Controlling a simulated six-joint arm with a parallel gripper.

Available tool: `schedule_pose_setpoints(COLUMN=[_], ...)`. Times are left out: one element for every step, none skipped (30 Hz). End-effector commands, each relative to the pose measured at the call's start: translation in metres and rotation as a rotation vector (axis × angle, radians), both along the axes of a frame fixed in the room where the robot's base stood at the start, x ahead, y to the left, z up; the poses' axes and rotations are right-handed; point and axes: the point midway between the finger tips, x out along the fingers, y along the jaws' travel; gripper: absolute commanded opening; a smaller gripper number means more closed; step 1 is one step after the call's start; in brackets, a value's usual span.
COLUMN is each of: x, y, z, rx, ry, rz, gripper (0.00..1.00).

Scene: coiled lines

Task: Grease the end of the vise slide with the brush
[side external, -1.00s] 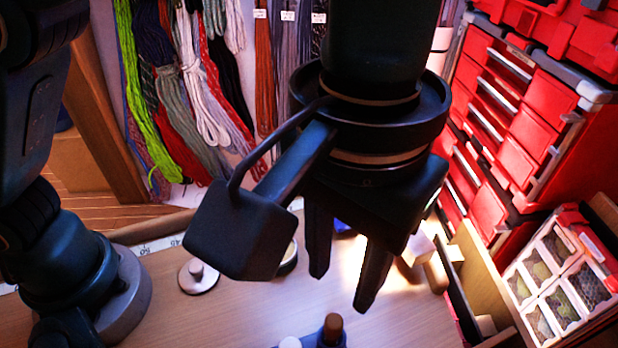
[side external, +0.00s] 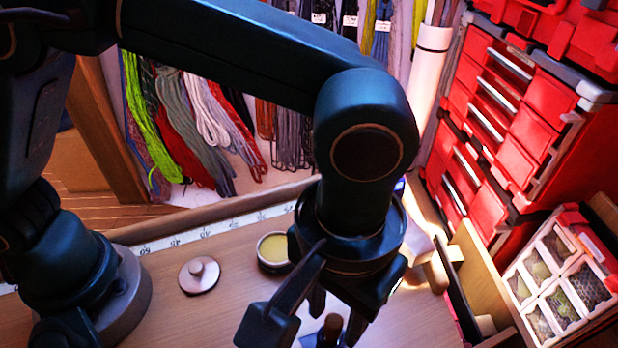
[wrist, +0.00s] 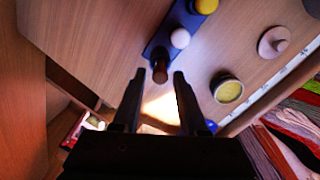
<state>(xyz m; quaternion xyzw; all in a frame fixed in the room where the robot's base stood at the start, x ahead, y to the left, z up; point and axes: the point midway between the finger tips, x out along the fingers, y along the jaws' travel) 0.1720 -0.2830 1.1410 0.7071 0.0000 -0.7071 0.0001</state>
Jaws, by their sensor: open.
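My gripper (side external: 338,315) points down and is open, low over the bench. In the wrist view, its fingertips (wrist: 157,74) are on either side of a brown handle top (wrist: 160,72), with nothing clasped. The brown handle stands in a blue holder (wrist: 171,24) beside white (wrist: 180,38) and yellow (wrist: 205,6) knobs. In the side view it is partly hidden by my gripper. Whether it is the brush handle I cannot tell. An open tin of yellowish grease (side external: 272,249) stands left of my gripper, also in the wrist view (wrist: 228,90). I cannot make out the vise slide.
A round lid with a knob (side external: 199,276) lies left of the tin. Red drawer cabinets (side external: 510,110) and a compartment box (side external: 560,280) stand at the right. Coiled lines (side external: 190,115) hang at the back. A measuring strip (side external: 220,228) runs along the bench's back edge.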

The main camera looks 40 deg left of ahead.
Motion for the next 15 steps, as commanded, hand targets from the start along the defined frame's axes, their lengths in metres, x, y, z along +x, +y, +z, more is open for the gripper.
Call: schedule_pose_setpoints(x=[0.0,0.0,0.0,0.0,0.0,0.0,0.0,0.0,0.0,0.0,0.0,0.0,0.0,0.0,0.0001], y=[0.0,0.0,0.0,0.0,0.0,0.0,0.0,0.0,0.0,0.0,0.0,0.0,0.0,0.0,-0.0001], z=[0.0,0.0,0.0001,0.0001,0.0002,0.0002,0.0002,0.0003,0.0003,0.0003,0.0003,0.0004,0.0004,0.0004,0.0005], rx=[0.0,0.0,0.0,0.0,0.0,0.0,0.0,0.0,0.0,0.0,0.0,0.0,0.0,0.0,0.0], ry=[0.0,0.0,0.0,0.0,0.0,0.0,0.0,0.0,0.0,0.0,0.0,0.0,0.0,0.0,0.0], rz=[0.0,0.0,0.0,0.0,0.0,0.0,0.0,0.0,0.0,0.0,0.0,0.0,0.0,0.0,0.0], gripper=[0.42,0.42,0.42,0.35,0.23,0.08,0.0,0.0,0.0,0.0,0.0,0.0,0.0,0.0,0.0])
